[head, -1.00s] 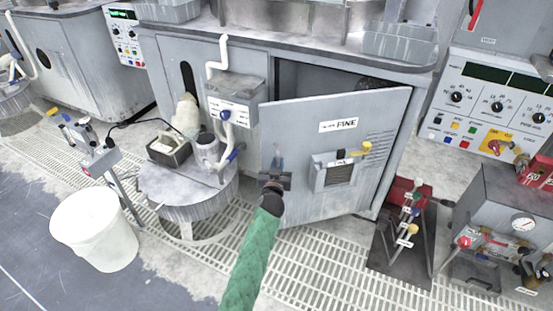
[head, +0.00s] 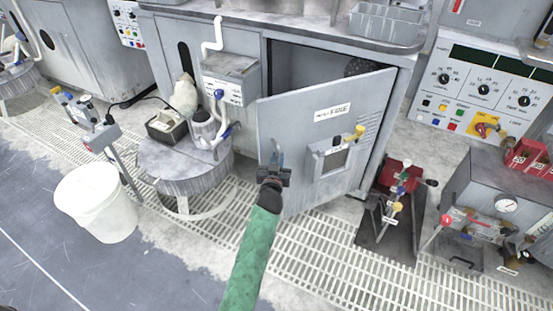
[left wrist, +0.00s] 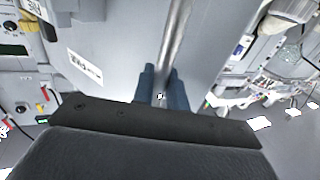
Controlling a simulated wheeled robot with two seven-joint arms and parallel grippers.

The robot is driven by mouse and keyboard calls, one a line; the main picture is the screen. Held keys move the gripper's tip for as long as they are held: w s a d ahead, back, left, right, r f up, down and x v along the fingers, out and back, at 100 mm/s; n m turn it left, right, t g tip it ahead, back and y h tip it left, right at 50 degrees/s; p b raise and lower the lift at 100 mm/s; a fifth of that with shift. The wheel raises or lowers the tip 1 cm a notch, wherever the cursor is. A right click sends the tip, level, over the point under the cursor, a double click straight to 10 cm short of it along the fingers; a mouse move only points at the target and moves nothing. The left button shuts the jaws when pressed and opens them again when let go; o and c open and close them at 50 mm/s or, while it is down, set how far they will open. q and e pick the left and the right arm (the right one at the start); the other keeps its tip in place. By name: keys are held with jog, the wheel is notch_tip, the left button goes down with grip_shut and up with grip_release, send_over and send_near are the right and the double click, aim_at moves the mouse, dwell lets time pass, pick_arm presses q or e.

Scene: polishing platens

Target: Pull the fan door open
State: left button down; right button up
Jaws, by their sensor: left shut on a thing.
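The grey fan door (head: 298,128) stands partly open on the cabinet, hinged at its right side, with a dark gap along its top and left. It carries a white label and a small framed panel with a yellow knob. My left gripper (head: 275,158) is at the door's left side, in front of its face. In the left wrist view, its two blue fingers (left wrist: 160,85) are shut around a metal bar handle (left wrist: 174,50) on the door. The handle is mostly hidden behind the gripper in the head view. My right gripper is not in view.
A round grey drum (head: 184,168) stands left of the door, with a white bucket (head: 97,203) further left. A dark stand with red and yellow valves (head: 388,230) is on the floor to the right. Floor grating (head: 300,255) before the door is clear.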

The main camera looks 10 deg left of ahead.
pick_arm(q)
jog(key=shift+d+r, duration=0.1)
jog(key=shift+d, duration=0.05)
